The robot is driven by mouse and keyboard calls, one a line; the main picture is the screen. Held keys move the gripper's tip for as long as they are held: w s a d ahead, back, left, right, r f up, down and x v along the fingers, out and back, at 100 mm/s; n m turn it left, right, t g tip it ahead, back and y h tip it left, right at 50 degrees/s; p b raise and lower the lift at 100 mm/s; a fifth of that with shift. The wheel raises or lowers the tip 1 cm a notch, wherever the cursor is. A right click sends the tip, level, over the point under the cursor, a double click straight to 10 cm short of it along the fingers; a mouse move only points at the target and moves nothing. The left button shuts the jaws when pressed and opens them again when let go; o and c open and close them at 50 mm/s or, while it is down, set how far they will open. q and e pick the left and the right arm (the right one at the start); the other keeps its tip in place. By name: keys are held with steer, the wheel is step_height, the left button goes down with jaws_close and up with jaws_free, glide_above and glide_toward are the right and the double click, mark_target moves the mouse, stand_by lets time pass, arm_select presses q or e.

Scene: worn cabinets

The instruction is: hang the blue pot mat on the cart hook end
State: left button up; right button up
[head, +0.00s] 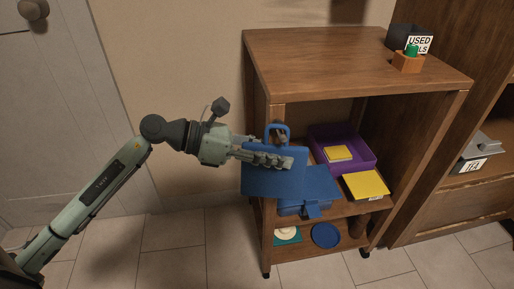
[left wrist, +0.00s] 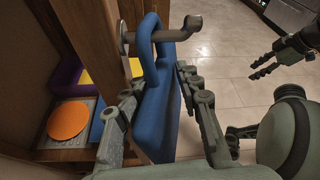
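The blue pot mat (head: 262,184) hangs upright at the front left post of the wooden cart (head: 357,52). Its loop (head: 288,130) is at the top, beside the dark hook (head: 278,139). In the left wrist view the hook (left wrist: 190,24) sticks out from the post with an upturned end, and the loop (left wrist: 150,58) appears to be around its rod. My left gripper (head: 280,160) has its fingers on both faces of the mat (left wrist: 160,125), just below the loop. My right gripper (left wrist: 262,62) shows far off in the left wrist view, fingers apart and empty.
The cart holds a purple bin (head: 365,158), a yellow item (head: 366,186) and a blue box (head: 302,208). A blue disc (head: 326,235) lies on the bottom shelf. An orange block (head: 408,62) and a dark labelled box (head: 401,38) stand on top. Floor to the left is clear.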

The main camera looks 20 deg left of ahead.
arm_select(q)
steer(key=v, duration=1.1)
